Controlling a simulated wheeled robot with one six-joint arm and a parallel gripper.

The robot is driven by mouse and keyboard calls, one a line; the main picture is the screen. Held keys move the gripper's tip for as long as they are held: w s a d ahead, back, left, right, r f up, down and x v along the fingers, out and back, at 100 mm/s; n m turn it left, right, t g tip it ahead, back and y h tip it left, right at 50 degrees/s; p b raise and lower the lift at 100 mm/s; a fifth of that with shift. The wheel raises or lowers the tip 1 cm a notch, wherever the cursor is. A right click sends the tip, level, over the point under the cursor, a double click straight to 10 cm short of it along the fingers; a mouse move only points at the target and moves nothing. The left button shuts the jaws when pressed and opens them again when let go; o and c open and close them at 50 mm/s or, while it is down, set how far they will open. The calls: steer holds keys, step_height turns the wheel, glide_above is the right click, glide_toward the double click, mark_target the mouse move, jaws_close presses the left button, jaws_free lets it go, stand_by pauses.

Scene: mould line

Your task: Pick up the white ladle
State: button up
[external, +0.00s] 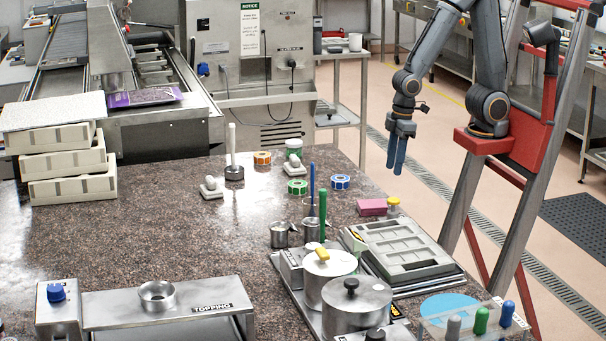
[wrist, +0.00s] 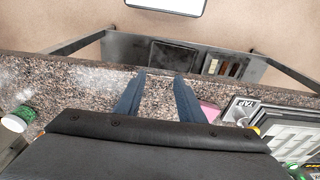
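A white upright handle (external: 232,140) rises from a dark round base on the far part of the speckled counter in the external view. It looks like the white ladle, but its bowl cannot be made out. It does not show in the wrist view.
Blue (external: 312,183) and green (external: 323,210) handles stand near small metal cups. Pots (external: 357,305) and a grey tray (external: 405,250) fill the near right. The counter's left middle is clear.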

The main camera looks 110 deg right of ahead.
steer(key=shift+m+t, duration=0.3)
steer(key=shift+t, duration=0.1)
steer(key=w+d, duration=0.1)
steer(key=w, duration=0.4)
steer(key=w+d+r+b, duration=0.1)
steer(key=w+d, duration=0.1)
steer(key=w, duration=0.3)
steer(key=w+d+r, duration=0.1)
steer(key=w+d, duration=0.1)
steer(key=w, duration=0.3)
steer(key=shift+w+r+b, duration=0.1)
steer(key=shift+w+b, duration=0.05)
steer(key=shift+b, duration=0.25)
steer(key=w+d+r+b, duration=0.1)
steer(key=w+d+r, duration=0.1)
steer(key=w+d, duration=0.6)
steer(key=t+b, duration=0.2)
glide_toward(232, 143)
step_height(232, 143, down, 3)
steer(key=shift+m, duration=0.4)
steer(key=shift+w+d+p+x, duration=0.15)
steer(key=shift+p+x, duration=0.25)
steer(key=shift+x, duration=0.9)
steer(key=shift+w+d+p+x, duration=0.1)
steer(key=shift+p+x, duration=0.3)
steer(key=shift+x, duration=0.85)
steer(key=shift+d+p+x, duration=0.15)
steer(key=shift+p+x, duration=0.25)
steer(key=shift+x, duration=0.9)
steer(key=shift+r, duration=0.15)
